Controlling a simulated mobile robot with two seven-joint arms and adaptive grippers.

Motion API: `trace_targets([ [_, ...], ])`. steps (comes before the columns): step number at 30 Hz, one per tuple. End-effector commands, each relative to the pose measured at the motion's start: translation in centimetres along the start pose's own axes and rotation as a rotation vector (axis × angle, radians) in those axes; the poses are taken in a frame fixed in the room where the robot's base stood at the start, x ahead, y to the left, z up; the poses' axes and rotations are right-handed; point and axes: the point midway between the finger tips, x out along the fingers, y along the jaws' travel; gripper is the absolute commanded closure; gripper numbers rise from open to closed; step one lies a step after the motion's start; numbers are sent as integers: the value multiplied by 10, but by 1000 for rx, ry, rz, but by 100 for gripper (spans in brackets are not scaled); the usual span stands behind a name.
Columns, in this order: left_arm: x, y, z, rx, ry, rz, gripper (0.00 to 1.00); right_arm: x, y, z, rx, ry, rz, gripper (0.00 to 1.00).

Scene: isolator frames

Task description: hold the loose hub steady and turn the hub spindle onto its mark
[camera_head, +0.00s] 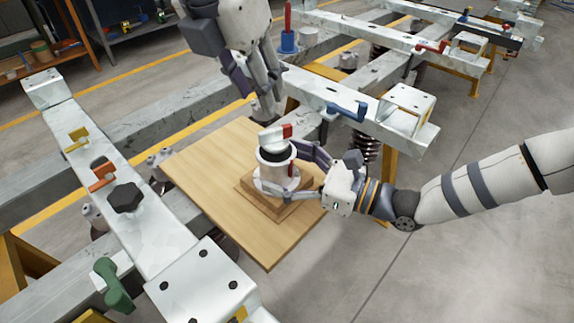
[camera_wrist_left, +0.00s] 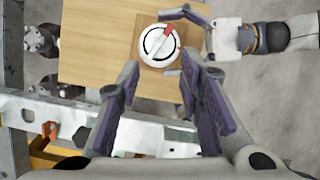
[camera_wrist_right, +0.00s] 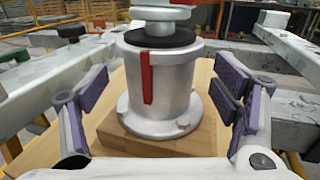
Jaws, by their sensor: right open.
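The loose hub (camera_head: 272,178) is a pale metal cylinder with a flanged foot, upright on a wooden block (camera_head: 246,187). A red stripe (camera_wrist_right: 147,78) runs down its side. The hub spindle (camera_head: 270,137) on top has a round white cap with a red part; from above, in the left wrist view, the red part (camera_wrist_left: 170,37) points up and right. My right gripper (camera_head: 305,172) is open with a finger on either side of the hub; the right wrist view shows gaps beside it. My left gripper (camera_wrist_left: 165,85) is open and empty above the hub and spindle.
The block sits on a wooden board (camera_head: 205,165) between pale metal frame beams. The left beam (camera_head: 165,235) carries a black knob (camera_head: 125,197) and coloured clamps. Another beam (camera_head: 330,90) with a blue lever (camera_head: 347,110) passes close behind the hub.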

Motion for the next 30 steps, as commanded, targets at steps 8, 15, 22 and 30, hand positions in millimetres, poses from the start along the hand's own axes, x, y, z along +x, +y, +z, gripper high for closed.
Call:
trace_targets([
  [8, 0, 0, 0, 0, 0, 0, 67, 0, 0, 0, 0, 0, 0, 64],
  [15, 0, 2, 1, -1, -6, 2, 72, -1, 0, 0, 0, 0, 0, 100],
  [22, 17, 85, 42, -1, -369, 88, 72, -1, 0, 0, 0, 0, 0, 100],
  [30, 28, 103, 4, 308, -767, -152, 72, 0, 0, 0, 0, 0, 0, 100],
])
